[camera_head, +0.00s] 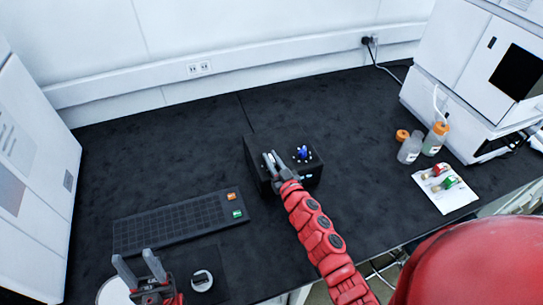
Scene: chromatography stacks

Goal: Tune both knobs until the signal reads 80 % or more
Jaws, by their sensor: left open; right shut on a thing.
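A black box (250,149) stands on the dark bench. A blue knob (304,153) with white marks around it is on the right of its top. My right gripper (270,157) reaches over the left of the top and is shut on the left knob, which its fingers hide. A small lit readout (308,176) shows on the front, too small to read and partly beside my gripper. My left gripper (136,262) is open and empty at the lower left, in front of the keyboard and away from the box.
A round white-topped item (202,281) lies on a dark mat. Bottles (410,148) and a white sheet with vials (459,198) are at right. White instruments flank the bench. Bench behind the box is clear.

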